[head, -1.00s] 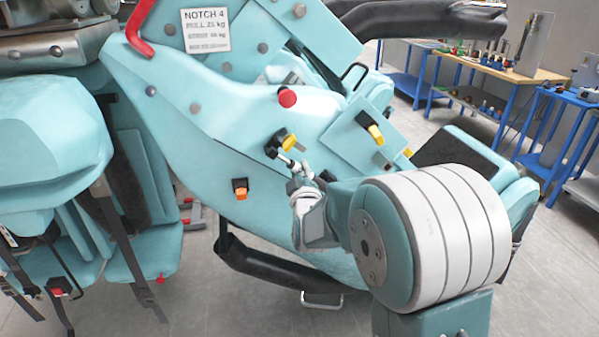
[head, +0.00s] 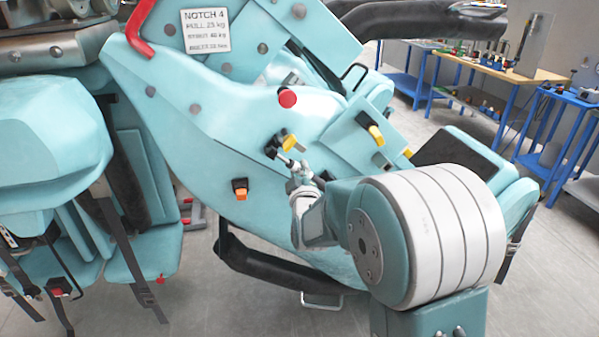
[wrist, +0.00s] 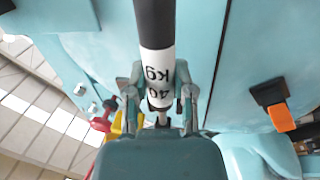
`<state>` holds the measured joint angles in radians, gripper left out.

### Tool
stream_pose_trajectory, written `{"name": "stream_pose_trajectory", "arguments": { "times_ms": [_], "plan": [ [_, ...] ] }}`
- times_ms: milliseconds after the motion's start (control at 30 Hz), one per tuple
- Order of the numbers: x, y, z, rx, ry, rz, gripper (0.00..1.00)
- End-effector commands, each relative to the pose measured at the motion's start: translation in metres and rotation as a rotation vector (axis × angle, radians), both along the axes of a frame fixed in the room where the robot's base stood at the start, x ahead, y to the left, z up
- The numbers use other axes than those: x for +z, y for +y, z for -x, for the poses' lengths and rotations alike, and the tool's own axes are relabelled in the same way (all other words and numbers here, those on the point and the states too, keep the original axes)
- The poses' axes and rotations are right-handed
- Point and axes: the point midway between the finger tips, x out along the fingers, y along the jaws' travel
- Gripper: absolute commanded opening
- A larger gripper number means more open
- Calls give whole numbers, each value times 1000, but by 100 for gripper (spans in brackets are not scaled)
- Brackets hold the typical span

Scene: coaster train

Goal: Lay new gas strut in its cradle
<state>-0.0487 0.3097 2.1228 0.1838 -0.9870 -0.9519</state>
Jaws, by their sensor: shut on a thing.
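The gas strut (wrist: 157,62) is a black tube with a white band marked "40 kg", seen in the wrist view. My gripper (wrist: 161,95) is shut on the strut at the white band, with one finger on each side. The strut's far end runs out of the top of the wrist view. In the head view my gripper (head: 296,166) is close in front of the teal seat panel, just below a yellow-tipped fitting (head: 289,142). The strut is too small and hidden to make out clearly there. I cannot tell which fitting is the cradle.
An orange-tabbed black clip (head: 240,188) is on the panel left of my gripper. A red knob (head: 287,98) and another yellow-handled fitting (head: 374,133) are above. A black padded bar (head: 275,264) runs below. Blue workbenches (head: 480,70) stand at the back right.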

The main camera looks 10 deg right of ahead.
Motion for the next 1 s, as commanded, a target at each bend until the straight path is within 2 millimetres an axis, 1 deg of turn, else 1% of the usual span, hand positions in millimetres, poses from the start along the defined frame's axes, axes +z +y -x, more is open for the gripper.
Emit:
{"name": "stream_pose_trajectory", "arguments": {
  "times_ms": [1000],
  "plan": [
    [1,0,-22,0,-3,0,0]
  ]
}}
